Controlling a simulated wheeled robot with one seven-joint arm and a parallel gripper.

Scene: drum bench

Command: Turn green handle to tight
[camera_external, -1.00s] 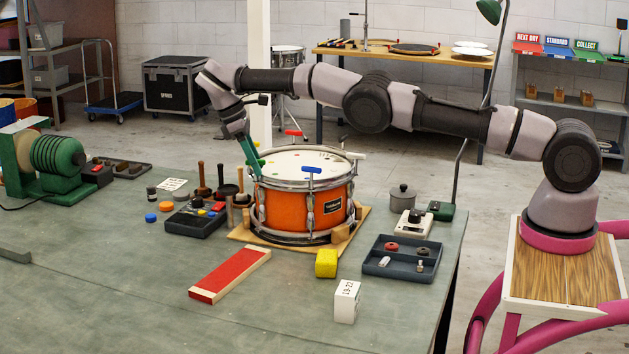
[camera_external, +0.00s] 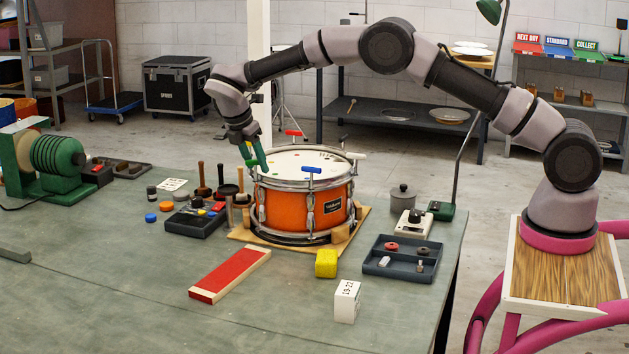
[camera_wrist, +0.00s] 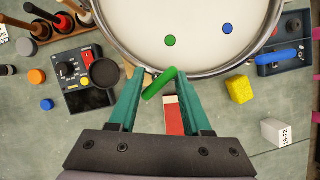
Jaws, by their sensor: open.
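The green handle (camera_wrist: 160,85) shows in the wrist view as a bright green bar, slanted between the two teal fingers at the drum's near rim. My gripper (camera_wrist: 160,76) is open, with one finger on each side of the handle. The handle's upper end lies close to the right finger; I cannot tell whether they touch. In the external view my gripper (camera_external: 258,158) is at the left rim of the orange drum (camera_external: 285,207), and the handle is hard to separate from the fingers. A green dot (camera_wrist: 169,41) marks the white drumhead (camera_wrist: 195,15) near the handle.
A blue handle (camera_external: 312,170) stands at the drum's front rim, with red and white handles elsewhere on the rim. A dark control box (camera_external: 195,220) and upright tools are left of the drum. A red board (camera_external: 230,274) and yellow block (camera_external: 326,263) lie in front.

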